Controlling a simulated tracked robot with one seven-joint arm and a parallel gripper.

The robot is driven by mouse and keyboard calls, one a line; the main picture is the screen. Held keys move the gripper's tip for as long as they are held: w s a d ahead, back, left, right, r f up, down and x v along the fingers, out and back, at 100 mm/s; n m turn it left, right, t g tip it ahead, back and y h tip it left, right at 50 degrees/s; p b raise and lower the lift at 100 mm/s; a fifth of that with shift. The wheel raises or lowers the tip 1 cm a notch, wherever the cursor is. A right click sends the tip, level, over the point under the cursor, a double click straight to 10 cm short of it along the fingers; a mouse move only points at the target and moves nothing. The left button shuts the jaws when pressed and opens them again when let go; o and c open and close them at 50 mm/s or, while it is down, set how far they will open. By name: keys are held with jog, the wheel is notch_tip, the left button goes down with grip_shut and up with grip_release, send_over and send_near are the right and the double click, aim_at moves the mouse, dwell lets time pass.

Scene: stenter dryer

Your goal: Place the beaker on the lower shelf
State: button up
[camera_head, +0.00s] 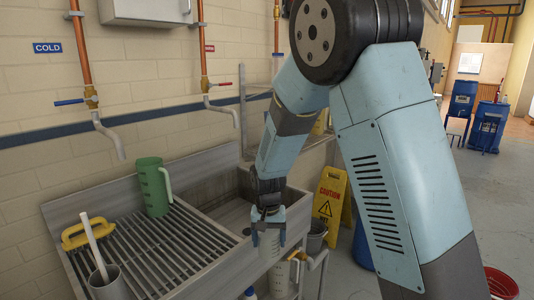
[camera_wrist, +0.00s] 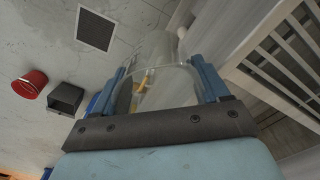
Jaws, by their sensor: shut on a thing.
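My gripper (camera_head: 268,222) is shut on a clear beaker (camera_head: 268,243), in front of the sink's front edge in the head view. In the wrist view the see-through beaker (camera_wrist: 160,68) sits between the two blue fingers of the gripper (camera_wrist: 165,85). Its wide rounded rim shows, and floor shows through its wall. The lower shelf is not clearly seen in the head view; the sink and my arm hide much of that area. A pale slatted surface (camera_wrist: 285,55) lies at the right in the wrist view; I cannot tell whether it is the shelf.
A white jug (camera_head: 280,277) is below the sink edge. A grey bucket (camera_head: 316,236) and yellow caution sign (camera_head: 331,200) stand to the right.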

jog(key=w+d+f, duration=0.5)
jog(key=d+f, duration=0.3)
jog(key=d, duration=0.3)
jog(key=w+d+f, duration=0.4)
jog(key=d+f, duration=0.4)
jog(key=d, duration=0.3)
jog(key=shift+w+d+f, duration=0.3)
jog(key=shift+w, duration=0.05)
jog(key=shift+f, duration=0.15)
